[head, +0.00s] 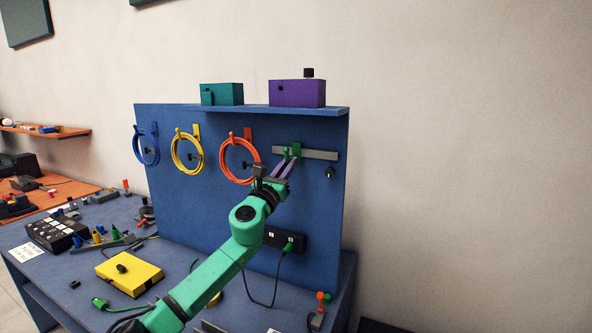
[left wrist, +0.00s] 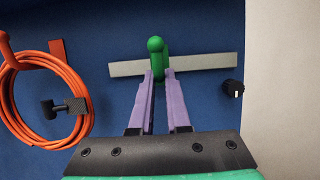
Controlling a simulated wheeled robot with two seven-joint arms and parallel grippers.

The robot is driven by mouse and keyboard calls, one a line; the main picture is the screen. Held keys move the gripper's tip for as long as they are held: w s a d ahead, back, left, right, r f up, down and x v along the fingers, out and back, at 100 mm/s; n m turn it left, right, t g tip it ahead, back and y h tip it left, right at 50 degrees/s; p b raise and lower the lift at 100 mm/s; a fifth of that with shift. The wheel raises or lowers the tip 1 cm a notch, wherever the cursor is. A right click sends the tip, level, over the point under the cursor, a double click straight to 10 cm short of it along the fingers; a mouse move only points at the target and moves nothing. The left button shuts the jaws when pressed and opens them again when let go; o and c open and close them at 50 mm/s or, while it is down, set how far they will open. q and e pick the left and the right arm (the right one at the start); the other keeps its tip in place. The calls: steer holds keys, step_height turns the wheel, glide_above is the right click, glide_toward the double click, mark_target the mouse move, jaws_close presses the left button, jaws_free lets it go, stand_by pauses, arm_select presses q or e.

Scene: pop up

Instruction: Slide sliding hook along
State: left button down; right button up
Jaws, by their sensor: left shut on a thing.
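The green sliding hook (head: 296,149) sits on a grey horizontal rail (head: 320,154) on the blue upright board. In the left wrist view the hook (left wrist: 155,46) stands on the rail (left wrist: 205,62), a little left of the rail's middle. My left gripper (head: 287,165) reaches up to the board from below. In the left wrist view its two purple fingers (left wrist: 160,82) are shut on the lower part of the hook, which is partly hidden between them. My right gripper is not in view.
An orange cable coil (head: 239,160) hangs left of the rail, with yellow (head: 187,153) and blue (head: 146,146) coils beyond. A black knob (head: 330,173) is below the rail's right end. A shelf (head: 240,107) holds teal and purple boxes above.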

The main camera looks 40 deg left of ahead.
arm_select(q)
steer(key=shift+s+a+f+b, duration=0.1)
steer(key=shift+s+a+b, duration=0.2)
steer(key=shift+a, duration=0.45)
steer(key=shift+s+a+f+b, duration=0.1)
steer(key=shift+s+a+b, duration=0.1)
steer(key=shift+a+b, duration=0.4)
steer(key=shift+s+a+b, duration=0.2)
steer(key=shift+s+a, duration=0.05)
steer(key=shift+a, duration=0.65)
steer(key=c, duration=0.9)
jaws_free()
steer(key=shift+r, duration=0.1)
steer(key=shift+c, duration=0.2)
steer(key=shift+o, duration=0.6)
steer(key=shift+s+r, duration=0.1)
steer(key=shift+s, duration=0.15)
steer(key=b+v, duration=0.1)
steer(key=v, duration=1.3)
steer(key=shift+s, duration=0.25)
